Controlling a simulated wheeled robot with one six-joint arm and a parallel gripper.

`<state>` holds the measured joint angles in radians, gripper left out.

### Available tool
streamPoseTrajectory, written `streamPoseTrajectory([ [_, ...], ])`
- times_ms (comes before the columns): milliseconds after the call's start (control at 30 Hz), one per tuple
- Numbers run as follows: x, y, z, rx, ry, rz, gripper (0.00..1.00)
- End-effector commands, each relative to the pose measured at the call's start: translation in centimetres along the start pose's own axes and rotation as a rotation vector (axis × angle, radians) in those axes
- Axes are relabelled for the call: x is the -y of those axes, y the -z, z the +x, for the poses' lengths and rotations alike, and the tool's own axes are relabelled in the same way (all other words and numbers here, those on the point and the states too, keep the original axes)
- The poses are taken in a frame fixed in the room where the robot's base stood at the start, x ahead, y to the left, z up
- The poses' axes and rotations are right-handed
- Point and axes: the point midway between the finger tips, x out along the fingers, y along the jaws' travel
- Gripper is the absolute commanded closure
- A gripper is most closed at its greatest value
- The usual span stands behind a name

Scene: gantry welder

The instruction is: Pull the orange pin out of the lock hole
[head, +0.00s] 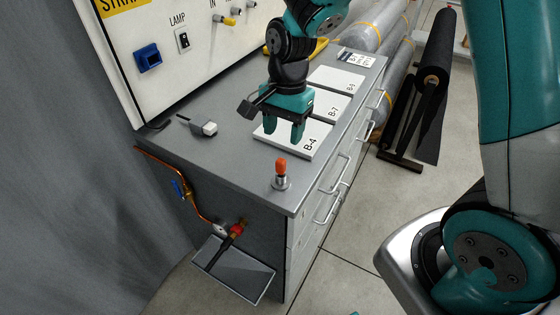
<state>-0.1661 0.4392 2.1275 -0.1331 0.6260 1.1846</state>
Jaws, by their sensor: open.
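The orange pin (281,164) stands upright at the near corner of the grey workbench top. Its orange head shows above a silver metal collar (281,182) set on the bench. The lock hole itself is hidden under the pin and collar. My gripper (283,136) points down over the white plate marked B-4, behind the pin in the picture. Its two teal fingers are apart with nothing between them. The gripper and the pin do not touch.
White plates marked B-4 (283,148), B-7 (337,104) and another lie along the bench. A small white-ended part (209,128) lies on the left. A panel (185,70) rises behind. A copper pipe (190,185) runs down the near side.

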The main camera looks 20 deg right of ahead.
Motion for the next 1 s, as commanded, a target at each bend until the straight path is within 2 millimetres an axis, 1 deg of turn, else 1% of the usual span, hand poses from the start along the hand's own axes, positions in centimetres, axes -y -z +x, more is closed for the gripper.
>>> streamPoseTrajectory([
  [100,-0.1,-0.1,2.5,0.003,-0.005,-0.001,0.47],
  [300,-0.1,-0.1,6.5,0.002,-0.005,0.0,0.47],
  [400,-0.1,-0.1,8.1,0.001,-0.004,-0.001,0.47],
  [500,0.0,-0.1,9.3,0.001,-0.002,-0.001,0.47],
  [700,0.0,0.0,10.6,0.0,0.0,-0.001,0.47],
  [967,0.0,0.0,10.6,-0.001,0.002,-0.001,0.47],
  [1000,0.0,0.0,10.6,-0.001,0.001,-0.001,0.56],
])
